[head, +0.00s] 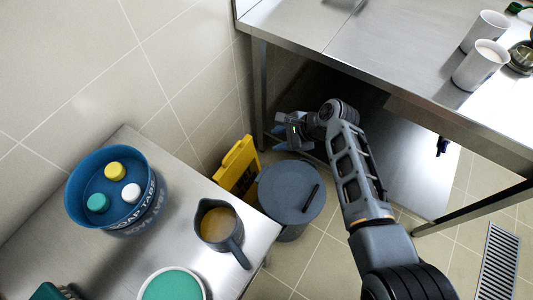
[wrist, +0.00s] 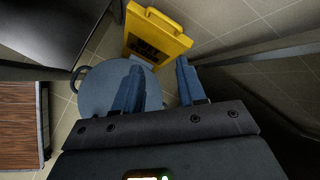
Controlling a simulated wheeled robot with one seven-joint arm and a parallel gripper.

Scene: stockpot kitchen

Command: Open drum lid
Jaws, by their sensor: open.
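The drum is a grey-blue bin standing on the tiled floor, with its round flat lid (head: 285,190) on top. A dark bar handle (head: 310,198) lies across the right part of the lid. In the wrist view the lid (wrist: 95,92) shows below my gripper, partly hidden by a finger. My gripper (head: 277,138) is open and empty. It is in the air above and behind the lid, beside the wall and under the steel table's edge. In the wrist view the two blue fingers of my gripper (wrist: 160,75) are spread apart, the left one across the lid.
A yellow floor sign (head: 236,165) stands close beside the drum. A steel counter (head: 150,255) at the left bears a jug (head: 217,224) and a blue tub (head: 85,200).

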